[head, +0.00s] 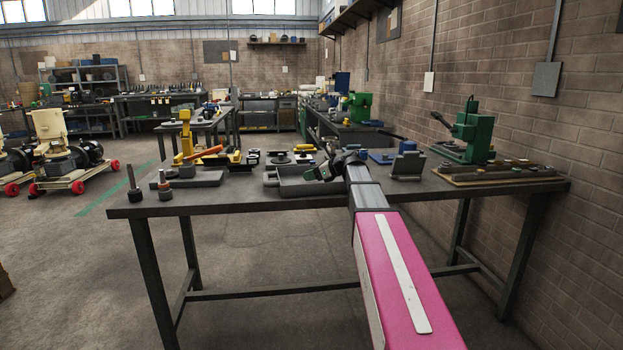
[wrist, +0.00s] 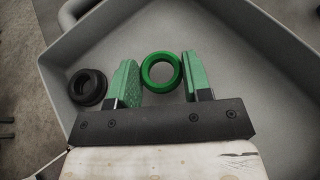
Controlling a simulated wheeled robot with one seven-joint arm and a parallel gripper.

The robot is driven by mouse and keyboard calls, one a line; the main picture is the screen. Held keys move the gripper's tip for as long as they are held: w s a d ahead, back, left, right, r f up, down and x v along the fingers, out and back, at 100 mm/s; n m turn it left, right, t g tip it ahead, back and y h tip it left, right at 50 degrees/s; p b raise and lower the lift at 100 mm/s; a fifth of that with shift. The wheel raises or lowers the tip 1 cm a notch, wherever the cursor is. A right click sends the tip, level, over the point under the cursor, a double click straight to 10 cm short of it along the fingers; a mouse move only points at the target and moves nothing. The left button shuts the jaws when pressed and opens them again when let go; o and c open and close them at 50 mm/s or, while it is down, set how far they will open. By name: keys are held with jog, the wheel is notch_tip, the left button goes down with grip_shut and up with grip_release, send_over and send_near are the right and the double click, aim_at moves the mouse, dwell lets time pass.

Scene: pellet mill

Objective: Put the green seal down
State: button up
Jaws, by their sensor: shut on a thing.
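My gripper (wrist: 162,78) has green fingertips and is shut on the green seal (wrist: 146,72), a bright green ring held between them. In the wrist view the seal is over the floor of a grey tray (wrist: 240,62); whether it touches the floor I cannot tell. In the head view my gripper (head: 322,172) reaches into the grey tray (head: 300,190) on the workbench, and the seal cannot be made out there. A black ring (wrist: 96,98) lies in the tray left of my gripper, apart from the seal.
The workbench (head: 240,197) also bears a green press (head: 472,135) at the right, a yellow stand (head: 186,140) at the left and several small parts behind the tray. The tray's walls stand close around my gripper. A brick wall (head: 570,150) bounds the right side.

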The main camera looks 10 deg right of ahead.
jog(key=shift+f, duration=0.6)
jog(key=shift+f, duration=0.65)
jog(key=o, duration=1.1)
jog(key=shift+s+f, duration=0.1)
jog(key=shift+r, duration=0.25)
jog(key=v, duration=0.8)
jog(key=r+v, duration=0.1)
jog(key=v, duration=0.3)
